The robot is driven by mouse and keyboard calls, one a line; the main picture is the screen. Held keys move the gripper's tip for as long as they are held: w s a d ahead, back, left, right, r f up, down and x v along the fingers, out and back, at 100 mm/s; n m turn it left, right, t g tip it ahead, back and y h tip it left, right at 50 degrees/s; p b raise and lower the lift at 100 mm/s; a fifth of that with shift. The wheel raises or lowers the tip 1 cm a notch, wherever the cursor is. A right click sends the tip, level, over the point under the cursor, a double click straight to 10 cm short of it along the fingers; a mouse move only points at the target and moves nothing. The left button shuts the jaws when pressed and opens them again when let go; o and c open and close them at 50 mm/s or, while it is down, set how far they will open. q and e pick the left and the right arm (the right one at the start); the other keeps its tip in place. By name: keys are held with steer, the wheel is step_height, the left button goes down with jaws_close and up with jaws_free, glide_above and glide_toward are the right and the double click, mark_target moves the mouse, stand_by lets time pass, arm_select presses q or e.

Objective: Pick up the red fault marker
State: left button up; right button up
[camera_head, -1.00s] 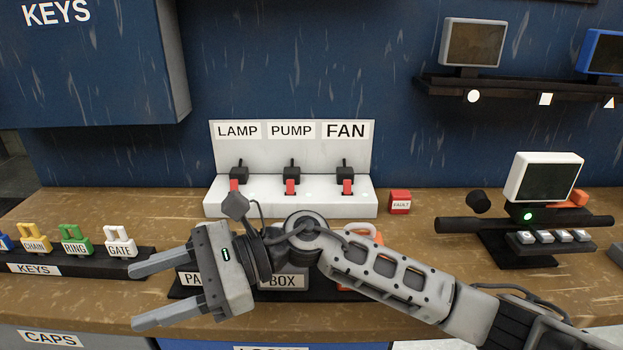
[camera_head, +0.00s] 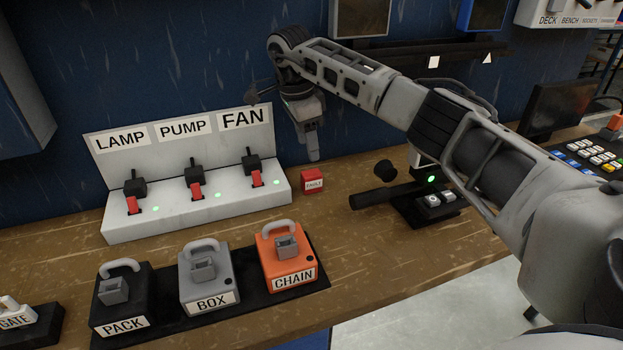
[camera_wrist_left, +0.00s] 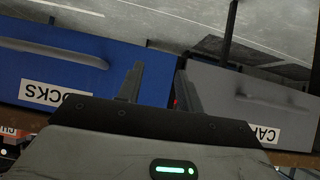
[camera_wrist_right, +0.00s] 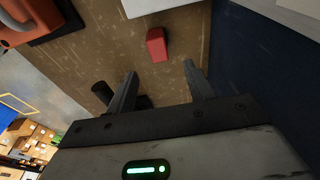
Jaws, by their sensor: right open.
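The red fault marker (camera_head: 313,182) is a small red block with a white FAULT label. It stands on the wooden bench just right of the white switch panel. In the right wrist view the red marker (camera_wrist_right: 157,44) lies beyond the fingertips, roughly between their lines, apart from them. My right gripper (camera_head: 313,158) points down above and slightly behind the marker in the head view; its fingers (camera_wrist_right: 160,72) are apart and empty. My left gripper (camera_wrist_left: 160,75) shows only in its wrist view, fingers apart and empty, facing drawer fronts below the bench.
The white panel (camera_head: 120,231) with LAMP, PUMP and FAN switches stands left of the marker. A black tray (camera_head: 232,303) with PACK, BOX and CHAIN locks lies in front. A dark stand with a bar (camera_head: 378,195) is to the right. Bare bench (camera_head: 345,220) lies before the marker.

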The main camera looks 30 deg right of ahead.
mark_target(311, 173)
steer(key=f, duration=0.4)
steer(key=shift+s+d+f, duration=0.1)
steer(key=shift+d+f, duration=0.2)
steer(key=shift+s+d+f+p, duration=0.15)
steer(key=shift+f+p, duration=0.8)
steer(key=shift+f, duration=1.7)
steer(key=c, duration=1.1)
